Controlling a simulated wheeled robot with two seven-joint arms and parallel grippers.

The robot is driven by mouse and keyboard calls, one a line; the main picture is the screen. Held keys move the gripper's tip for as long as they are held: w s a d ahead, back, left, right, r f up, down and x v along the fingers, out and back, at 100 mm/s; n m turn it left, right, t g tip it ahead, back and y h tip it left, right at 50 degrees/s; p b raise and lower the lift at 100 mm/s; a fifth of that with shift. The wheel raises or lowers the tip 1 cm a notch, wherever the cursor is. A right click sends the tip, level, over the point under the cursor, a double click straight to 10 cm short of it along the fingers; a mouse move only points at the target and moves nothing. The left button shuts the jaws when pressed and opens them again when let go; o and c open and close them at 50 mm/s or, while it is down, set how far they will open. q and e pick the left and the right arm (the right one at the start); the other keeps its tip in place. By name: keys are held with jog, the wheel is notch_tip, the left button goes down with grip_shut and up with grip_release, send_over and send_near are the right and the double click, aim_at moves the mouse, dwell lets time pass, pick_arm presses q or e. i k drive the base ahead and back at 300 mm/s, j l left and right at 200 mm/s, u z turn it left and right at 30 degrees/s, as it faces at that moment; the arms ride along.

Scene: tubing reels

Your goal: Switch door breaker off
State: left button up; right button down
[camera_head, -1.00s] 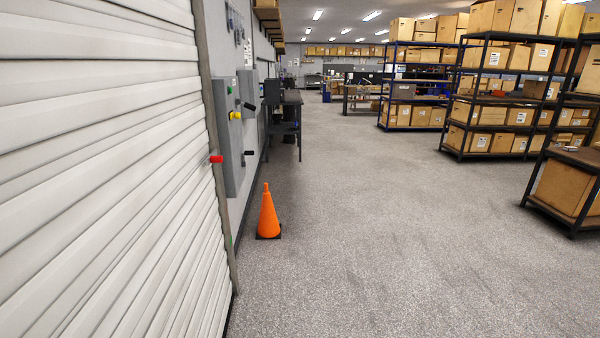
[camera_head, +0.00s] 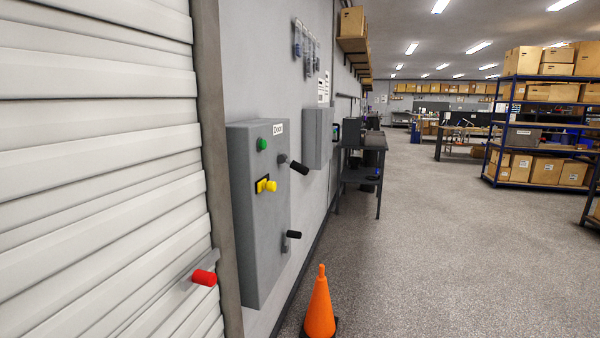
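A grey control box (camera_head: 262,215) is on the wall just right of the roller door (camera_head: 95,160). A label reading "Door" is near its top. Which of these is the breaker I cannot tell for certain. The door has a red-tipped handle (camera_head: 204,277) low on its right side. Neither of my grippers shows in the view.
An orange cone (camera_head: 320,306) stands on the floor in front of the box. A smaller grey box (camera_head: 318,137) is farther along the wall, and a dark workbench (camera_head: 362,172) stands beyond it. Shelving with cartons (camera_head: 545,171) stands at right. The floor between is clear.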

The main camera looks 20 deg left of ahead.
aim_at(283, 158)
jog(key=i+l+u, duration=0.15)
jog(key=i+u, duration=0.2)
jog(key=i, duration=0.15)
jog(key=i+l+u, duration=0.25)
jog(key=i+u, duration=0.15)
jog(key=i+l+u, duration=0.35)
jog(key=i+l, duration=0.1)
